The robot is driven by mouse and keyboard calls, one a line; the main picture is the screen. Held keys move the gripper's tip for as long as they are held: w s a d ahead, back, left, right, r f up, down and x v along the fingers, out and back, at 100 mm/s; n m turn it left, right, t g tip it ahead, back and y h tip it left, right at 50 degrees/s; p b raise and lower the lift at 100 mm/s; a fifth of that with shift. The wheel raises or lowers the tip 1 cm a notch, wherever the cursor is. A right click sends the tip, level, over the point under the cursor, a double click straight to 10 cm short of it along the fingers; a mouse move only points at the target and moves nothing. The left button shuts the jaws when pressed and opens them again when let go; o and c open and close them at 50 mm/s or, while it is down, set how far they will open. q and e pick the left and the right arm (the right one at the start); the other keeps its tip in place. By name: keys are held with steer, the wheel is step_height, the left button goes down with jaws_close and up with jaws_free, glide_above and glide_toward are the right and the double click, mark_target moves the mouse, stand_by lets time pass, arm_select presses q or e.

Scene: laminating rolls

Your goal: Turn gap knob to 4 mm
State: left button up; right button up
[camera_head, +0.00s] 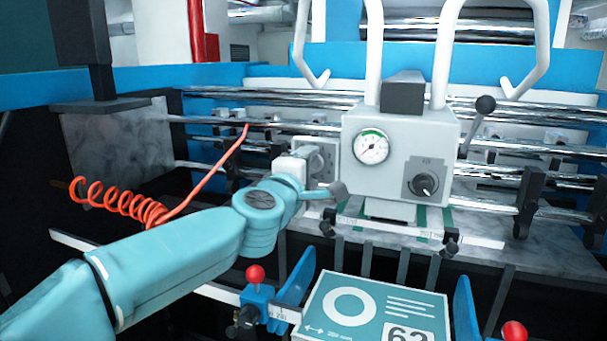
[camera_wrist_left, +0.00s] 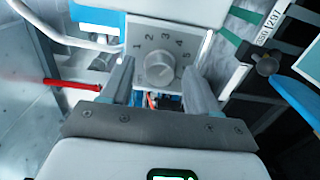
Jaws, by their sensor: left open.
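The gap knob (camera_wrist_left: 157,68) is a round grey knob on a pale square dial plate (camera_wrist_left: 168,38) with numbers from 1 to 5 around it, seen in the left wrist view. I cannot read clearly which number it points to. My left gripper (camera_wrist_left: 159,78) is open, with one grey finger on each side of the knob; whether they touch it I cannot tell. In the head view my left gripper (camera_head: 304,168) is at the dial plate (camera_head: 326,150), left of the gauge box, and hides most of the knob. My right gripper is not in view.
The grey box (camera_head: 392,130) carries a round gauge (camera_head: 371,147) and a separate black knob (camera_head: 424,184). A coiled orange hose (camera_head: 120,202) hangs left. Chrome rollers (camera_head: 540,150) run behind. A teal-and-white printed box (camera_head: 370,308) sits in front, between blue guides.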

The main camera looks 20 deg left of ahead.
arm_select(q)
steer(key=s, duration=1.6)
steer(key=shift+a+b, duration=0.2)
steer(key=shift+b, duration=0.2)
steer(key=shift+s, duration=0.15)
